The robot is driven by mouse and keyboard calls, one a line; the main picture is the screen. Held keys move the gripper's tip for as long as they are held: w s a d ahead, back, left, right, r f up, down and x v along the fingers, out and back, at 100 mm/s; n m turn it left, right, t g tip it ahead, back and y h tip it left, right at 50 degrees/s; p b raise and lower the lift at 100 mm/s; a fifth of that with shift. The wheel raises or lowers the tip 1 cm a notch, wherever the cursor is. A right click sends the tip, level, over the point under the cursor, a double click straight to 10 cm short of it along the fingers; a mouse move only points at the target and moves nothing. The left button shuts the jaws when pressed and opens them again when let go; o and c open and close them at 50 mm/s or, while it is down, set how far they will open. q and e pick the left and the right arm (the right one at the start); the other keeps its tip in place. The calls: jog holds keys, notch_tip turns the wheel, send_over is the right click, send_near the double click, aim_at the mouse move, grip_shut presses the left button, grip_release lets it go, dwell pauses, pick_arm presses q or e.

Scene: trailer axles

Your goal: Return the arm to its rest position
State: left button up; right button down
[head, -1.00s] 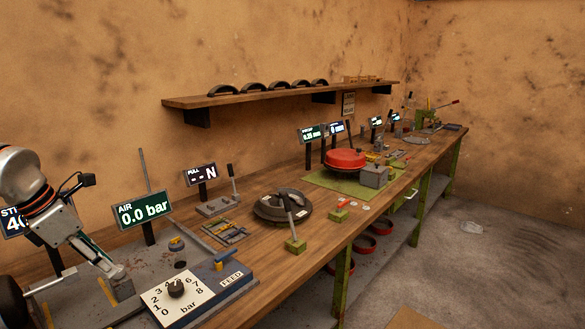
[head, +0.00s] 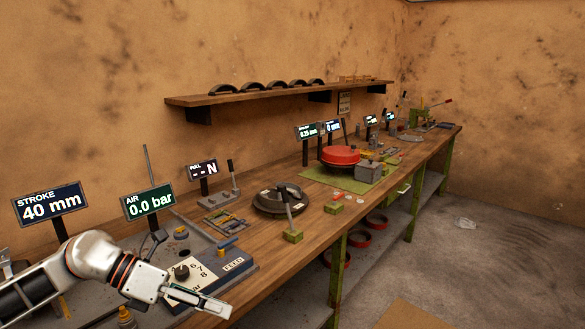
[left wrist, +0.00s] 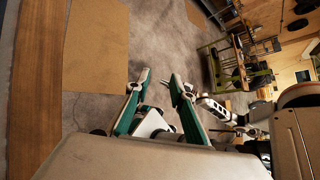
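My left arm comes in from the left in the head view. My left gripper (head: 222,308) is over the bench's front edge, in front of the dial panel marked in bar, and covers part of it. In the left wrist view the two green-sided fingers (left wrist: 160,80) stand apart with nothing between them, so the gripper is open and empty. White and black links at the right of the left wrist view look like part of my own body. My right gripper cannot be made out in either view.
The wooden bench (head: 262,238) holds a dial panel (head: 194,282), the STROKE display (head: 50,204), the AIR display (head: 149,202), a black drum (head: 277,203) and a red round part (head: 340,154). A shelf (head: 285,92) is on the wall. The floor (head: 480,255) at right is mostly clear.

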pick_arm(q)
jog(key=s+d+n+t+h, duration=0.2)
jog(key=d+n+h, duration=0.3)
jog(key=d, duration=0.4)
jog(key=a+f+n+t+y, duration=0.45)
jog(key=f+n+t, duration=0.3)
jog(key=n, duration=0.55)
jog(key=a+f+n+t+y, duration=0.5)
jog(key=f+n, duration=0.4)
jog(key=n, duration=0.4)
jog(key=s+a+f+n+g+y, duration=0.2)
jog(key=s+a+f+n, duration=0.1)
jog(key=s+f, duration=0.5)
jog(key=s+a+f+n+g+y, duration=0.3)
jog(key=s+f+n, duration=0.3)
jog(key=f, duration=0.6)
jog(key=shift+s+a, duration=0.2)
jog(key=shift+s, duration=0.95)
